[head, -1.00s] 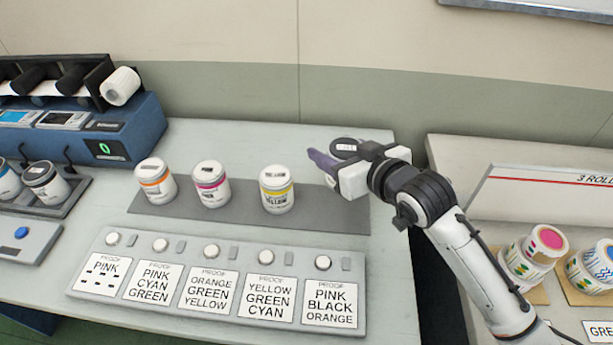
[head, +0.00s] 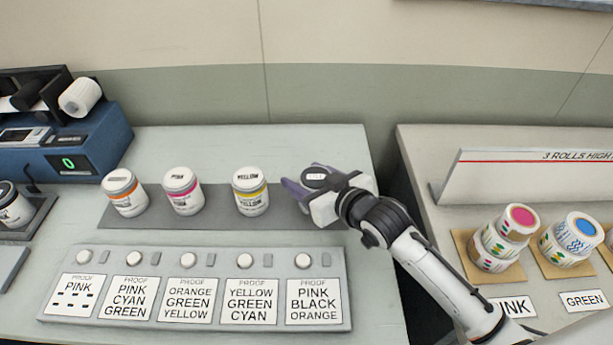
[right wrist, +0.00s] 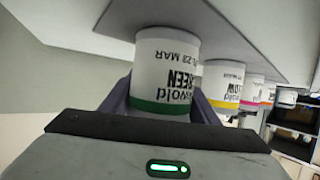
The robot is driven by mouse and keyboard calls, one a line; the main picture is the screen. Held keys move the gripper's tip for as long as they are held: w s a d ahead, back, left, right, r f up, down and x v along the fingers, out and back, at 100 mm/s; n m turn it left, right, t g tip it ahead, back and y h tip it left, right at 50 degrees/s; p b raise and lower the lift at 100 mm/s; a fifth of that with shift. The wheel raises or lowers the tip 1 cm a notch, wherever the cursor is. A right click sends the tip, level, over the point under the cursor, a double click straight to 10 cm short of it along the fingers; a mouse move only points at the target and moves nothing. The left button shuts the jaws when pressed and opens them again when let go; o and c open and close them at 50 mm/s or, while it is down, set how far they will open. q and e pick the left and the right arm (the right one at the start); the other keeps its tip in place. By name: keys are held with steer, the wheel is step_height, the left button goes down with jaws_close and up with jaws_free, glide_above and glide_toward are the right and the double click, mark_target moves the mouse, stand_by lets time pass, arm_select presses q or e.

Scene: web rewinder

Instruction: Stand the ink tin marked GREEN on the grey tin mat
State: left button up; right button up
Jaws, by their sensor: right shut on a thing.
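The GREEN ink tin (right wrist: 165,70) is white with a green band and shows upside down in the right wrist view, its name readable. My right gripper (head: 301,186) is shut on it, one finger on each side. The tin is over the right end of the grey tin mat (head: 222,222), right of the yellow tin. Its base is at or just above the mat; I cannot tell if it touches. My left gripper is not in view.
Orange (head: 125,193), pink (head: 183,191) and yellow (head: 250,192) tins stand on the mat. The proof button panel (head: 195,258) lies in front of it. At right, a second table holds paper rolls (head: 495,245) and a low white board (head: 530,178).

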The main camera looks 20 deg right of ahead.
steer(key=o, duration=1.4)
steer(key=shift+s+r, duration=0.1)
steer(key=shift+r, duration=0.05)
steer(key=v, duration=1.1)
steer(key=shift+s+d+r, duration=0.15)
steer(key=shift+s+r, duration=0.05)
steer(key=shift+s, duration=0.15)
